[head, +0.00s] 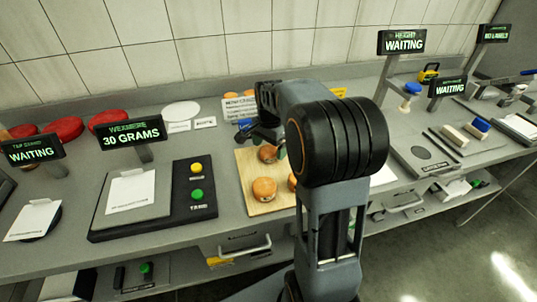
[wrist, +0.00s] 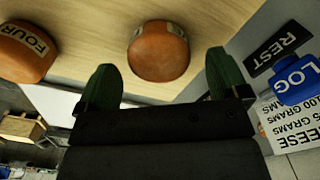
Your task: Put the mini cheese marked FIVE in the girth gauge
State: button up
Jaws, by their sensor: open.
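An orange mini cheese (wrist: 158,52) lies on the wooden board in the wrist view, between and just beyond the fingertips; no number is readable on it. A second orange cheese marked FOUR (wrist: 24,50) is at the left. My gripper (wrist: 162,80) is open, its two green fingers apart with nothing between them. In the head view, mini cheeses (head: 264,189) sit on the wooden board (head: 250,166), and my gripper (head: 272,135) is over its back part, partly hidden by my arm. No FIVE mark is readable, and I cannot tell which station is the girth gauge.
A scale (head: 130,191) reading 30 GRAMS stands left of the board, with yellow and green buttons. In the wrist view, a REST label (wrist: 278,49) and a blue LOG piece (wrist: 296,78) lie at the right. Stations with WAITING signs (head: 402,42) stand at the right.

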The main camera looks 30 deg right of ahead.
jog(key=shift+f, duration=1.15)
jog(key=c, duration=1.1)
